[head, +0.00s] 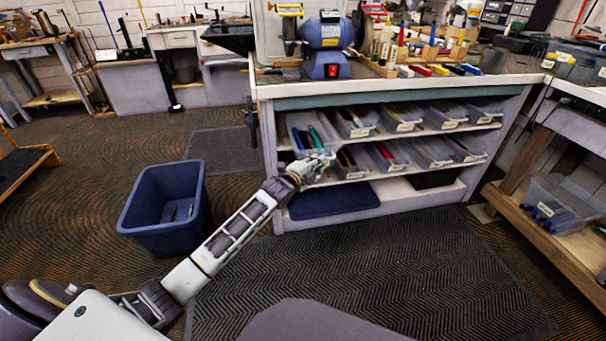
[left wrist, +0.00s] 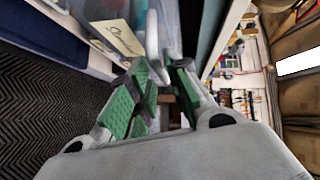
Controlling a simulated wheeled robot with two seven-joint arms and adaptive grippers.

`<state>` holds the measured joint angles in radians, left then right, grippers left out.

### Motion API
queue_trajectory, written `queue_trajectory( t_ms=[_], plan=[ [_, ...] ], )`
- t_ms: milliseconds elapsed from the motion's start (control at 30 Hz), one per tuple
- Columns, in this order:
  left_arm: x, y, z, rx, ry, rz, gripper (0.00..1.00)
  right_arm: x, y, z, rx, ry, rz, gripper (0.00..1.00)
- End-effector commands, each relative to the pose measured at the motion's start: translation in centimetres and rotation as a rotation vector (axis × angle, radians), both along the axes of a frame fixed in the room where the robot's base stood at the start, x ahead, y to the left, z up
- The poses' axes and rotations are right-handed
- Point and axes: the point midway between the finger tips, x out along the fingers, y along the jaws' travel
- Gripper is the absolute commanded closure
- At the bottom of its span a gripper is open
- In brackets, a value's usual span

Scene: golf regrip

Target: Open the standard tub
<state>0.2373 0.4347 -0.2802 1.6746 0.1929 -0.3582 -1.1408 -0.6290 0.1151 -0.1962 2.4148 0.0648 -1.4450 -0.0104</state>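The standard tub (head: 297,128) is a clear grey bin at the left end of the upper shelf under the bench. It stands out further than its neighbours, and teal and dark grips lie in it. Its tan label (left wrist: 118,38), only partly readable, shows in the left wrist view beside a pale upright handle (left wrist: 152,40). My left gripper (head: 318,164) is at the tub's front. In the left wrist view its green-padded fingers (left wrist: 161,75) are on either side of the handle and look closed on it. My right gripper is in neither view.
Several similar labelled tubs (head: 402,124) fill both shelf rows. A dark blue mat or lid (head: 331,200) lies on the bottom shelf. A blue bin (head: 160,228) stands on the floor at left. A grinder (head: 325,45) sits on the bench. Floor before the shelves is clear.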

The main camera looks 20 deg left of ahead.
Motion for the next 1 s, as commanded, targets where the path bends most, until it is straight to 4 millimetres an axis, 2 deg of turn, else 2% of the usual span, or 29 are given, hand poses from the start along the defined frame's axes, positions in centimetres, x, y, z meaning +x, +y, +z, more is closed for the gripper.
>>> queue_trajectory(
  t_ms=[700,1000],
  plan=[
    [-6.2,1.2,0.8,0.000,0.001,-0.001,0.81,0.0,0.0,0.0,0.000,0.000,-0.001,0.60],
    [-8.2,1.7,1.1,0.000,0.002,0.000,0.81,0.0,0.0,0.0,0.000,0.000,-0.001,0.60]
  ],
)
